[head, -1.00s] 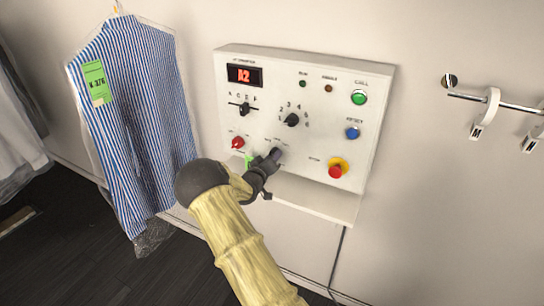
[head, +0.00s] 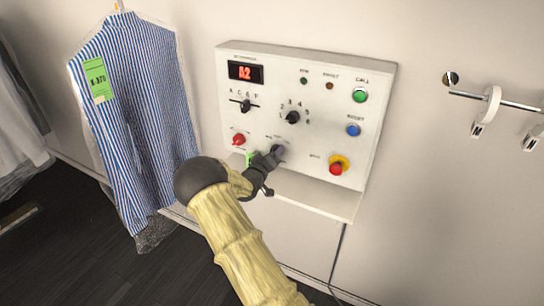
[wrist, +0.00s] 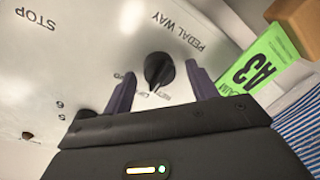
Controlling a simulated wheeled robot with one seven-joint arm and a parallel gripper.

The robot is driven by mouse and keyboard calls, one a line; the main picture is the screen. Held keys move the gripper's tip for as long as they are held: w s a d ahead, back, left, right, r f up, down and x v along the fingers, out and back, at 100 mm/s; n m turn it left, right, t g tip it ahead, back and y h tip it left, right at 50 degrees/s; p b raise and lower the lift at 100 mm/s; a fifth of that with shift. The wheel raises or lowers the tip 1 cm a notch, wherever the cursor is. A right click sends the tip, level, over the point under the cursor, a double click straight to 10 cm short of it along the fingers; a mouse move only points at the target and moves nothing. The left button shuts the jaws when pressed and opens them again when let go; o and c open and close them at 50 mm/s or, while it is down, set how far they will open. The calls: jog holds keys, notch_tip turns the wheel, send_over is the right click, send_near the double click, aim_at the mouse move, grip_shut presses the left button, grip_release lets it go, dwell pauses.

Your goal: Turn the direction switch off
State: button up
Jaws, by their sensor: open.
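The direction switch is most likely the black knob (wrist: 158,70) beside the "PEDAL WAY" lettering in the wrist view. It sits on the white control panel (head: 315,75), and its narrow end points toward the bottom of that view. Small lettering around it is too small to read surely. My gripper (wrist: 161,82) is open, with one dark finger on each side of the knob; I cannot tell whether either touches it.
A red knob (head: 238,139) and a red stop button (head: 337,167) on yellow flank my gripper. A green "A3" tag (wrist: 262,62) is close to the right finger. A ledge (head: 310,195) juts below the panel. A striped shirt (head: 135,110) hangs left.

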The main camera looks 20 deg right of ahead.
jog(key=shift+a, duration=0.1)
jog(key=b+v, duration=0.3)
jog(key=v, duration=1.4)
jog(key=shift+s, duration=0.2)
